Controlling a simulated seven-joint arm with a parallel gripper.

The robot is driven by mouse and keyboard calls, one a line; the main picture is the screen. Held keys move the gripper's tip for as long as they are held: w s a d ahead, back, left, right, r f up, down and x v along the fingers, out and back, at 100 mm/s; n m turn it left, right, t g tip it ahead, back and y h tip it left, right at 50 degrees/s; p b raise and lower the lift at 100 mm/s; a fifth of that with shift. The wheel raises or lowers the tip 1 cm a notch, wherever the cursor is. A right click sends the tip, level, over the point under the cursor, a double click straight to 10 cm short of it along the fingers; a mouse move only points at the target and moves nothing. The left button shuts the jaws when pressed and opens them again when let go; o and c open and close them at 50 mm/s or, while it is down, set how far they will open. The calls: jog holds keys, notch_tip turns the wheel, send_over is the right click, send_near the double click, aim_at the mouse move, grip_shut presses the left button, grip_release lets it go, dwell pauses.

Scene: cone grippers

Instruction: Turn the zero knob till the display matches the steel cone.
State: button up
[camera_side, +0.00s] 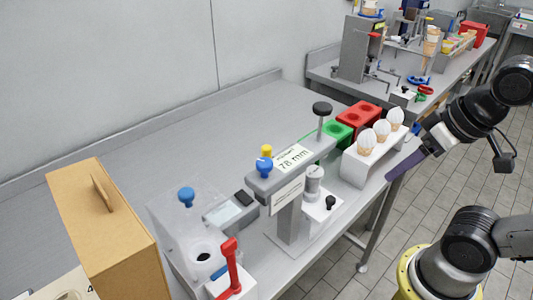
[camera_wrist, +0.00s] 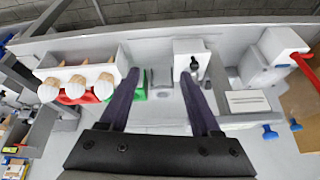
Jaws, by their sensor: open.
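A gauge with a display (camera_side: 293,158) reading 78 mm stands mid-bench in the side view. A blue knob (camera_side: 264,166) and a yellow knob (camera_side: 266,151) sit at the display's left end; I cannot tell by label which is the zero knob. A grey steel piece (camera_side: 314,178), seemingly the steel cone, stands upright below the gauge arm. Its marked size is not legible. My gripper (camera_wrist: 160,84) is open and empty, with two dark purple fingers. In the side view it is off the bench's right edge, apart from the gauge.
A black knob (camera_side: 322,108) rises behind. A brown box (camera_side: 103,225) and a red lever (camera_side: 231,265) are at left. The back of the bench is clear.

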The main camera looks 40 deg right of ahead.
notch_tip(320, 180, up, 9)
jog(key=w+m+h, duration=0.1)
jog(key=w+m, duration=0.2)
jog(key=m, duration=0.1)
notch_tip(320, 180, up, 10)
jog(key=n+g, duration=0.1)
send_over(265, 162)
jog(key=s+a, duration=0.2)
jog(key=s, duration=0.3)
jog(key=shift+n+h, duration=0.3)
jog(key=x, duration=1.4)
jog(key=shift+s+a, duration=0.2)
jog(key=shift+c, duration=0.2)
grip_shut()
